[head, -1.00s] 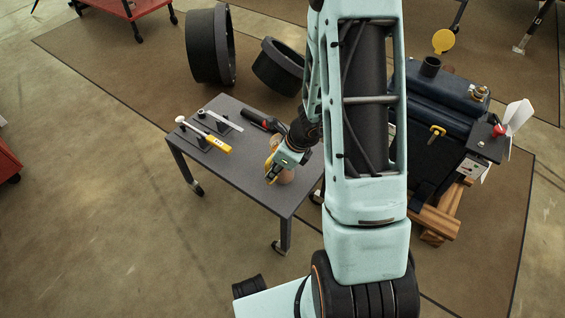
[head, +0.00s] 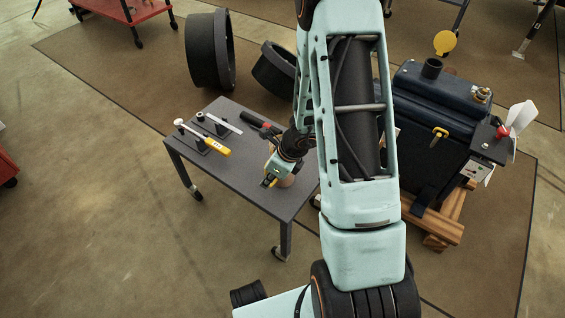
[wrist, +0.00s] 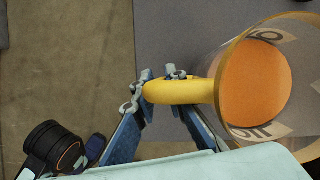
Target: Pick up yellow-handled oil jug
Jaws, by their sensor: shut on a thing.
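The oil jug (wrist: 262,85) is a clear round vessel with lettering on its side and orange inside, seen from above in the wrist view. Its yellow handle (wrist: 185,92) sticks out to the left. My gripper (wrist: 160,78) is shut on that handle, with a finger on either side of it. In the head view my gripper (head: 269,180) is at the right part of the small grey table (head: 240,187), and the jug (head: 285,179) is mostly hidden behind it. I cannot tell whether the jug touches the table.
A yellow-handled tool (head: 207,141) and other tools lie on the table's left part. A black-and-red tool (head: 262,124) lies behind the gripper. A dark engine block (head: 440,110) on wooden supports stands to the right. Large black rings (head: 207,50) stand behind the table. The table's front is clear.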

